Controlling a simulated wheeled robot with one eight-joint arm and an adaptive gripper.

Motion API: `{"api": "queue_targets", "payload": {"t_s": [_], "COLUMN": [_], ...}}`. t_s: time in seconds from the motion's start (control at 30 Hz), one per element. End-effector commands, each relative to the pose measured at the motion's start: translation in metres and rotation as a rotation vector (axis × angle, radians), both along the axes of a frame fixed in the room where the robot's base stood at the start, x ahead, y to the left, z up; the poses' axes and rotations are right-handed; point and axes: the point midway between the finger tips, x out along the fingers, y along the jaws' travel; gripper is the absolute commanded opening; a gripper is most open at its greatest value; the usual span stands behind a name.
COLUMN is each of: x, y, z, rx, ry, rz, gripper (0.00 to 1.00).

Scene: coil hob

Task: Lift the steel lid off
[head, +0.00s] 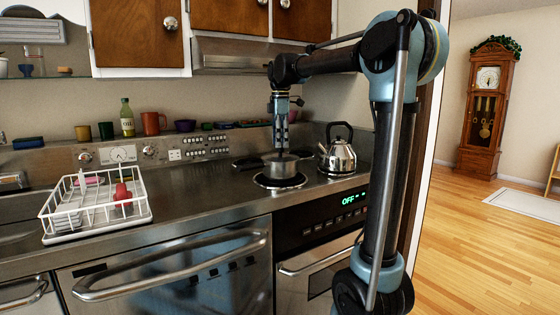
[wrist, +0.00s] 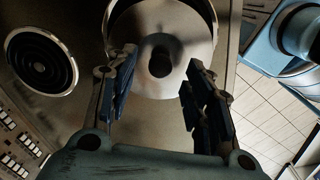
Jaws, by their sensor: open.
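The steel lid (wrist: 185,83) lies on a steel pot in the wrist view, with a round dark knob (wrist: 160,62) at its middle. In the head view the pot (head: 280,168) stands on the front coil of the hob, and the dark knob stands up from its top. My gripper (wrist: 158,88) is open, pointing down, with its two fingers apart on either side of the knob as seen in the wrist view. In the head view my gripper (head: 281,146) is just above the pot. I cannot tell whether the fingertips are level with the knob.
A steel kettle (head: 338,156) stands right of the pot. A bare coil (wrist: 42,62) shows at left in the wrist view. A white dish rack (head: 97,212) sits on the left counter. The counter between rack and pot is clear.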

Motion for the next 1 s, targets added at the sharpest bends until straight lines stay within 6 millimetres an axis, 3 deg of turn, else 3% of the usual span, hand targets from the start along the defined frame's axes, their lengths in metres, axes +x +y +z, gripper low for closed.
{"api": "queue_targets", "payload": {"t_s": [0.17,0.43,0.47,0.67,1.0], "x": [0.000,0.000,0.000,0.000,0.000], "y": [0.000,0.000,0.000,0.000,0.000], "z": [-0.018,-0.021,-0.021,-0.021,-0.019], "rx": [0.000,0.000,0.000,0.000,0.000], "ry": [0.000,0.000,0.000,0.000,0.000], "rz": [0.000,0.000,0.000,0.000,0.000], "gripper": [0.47,0.47,0.44,0.00,0.00]}}
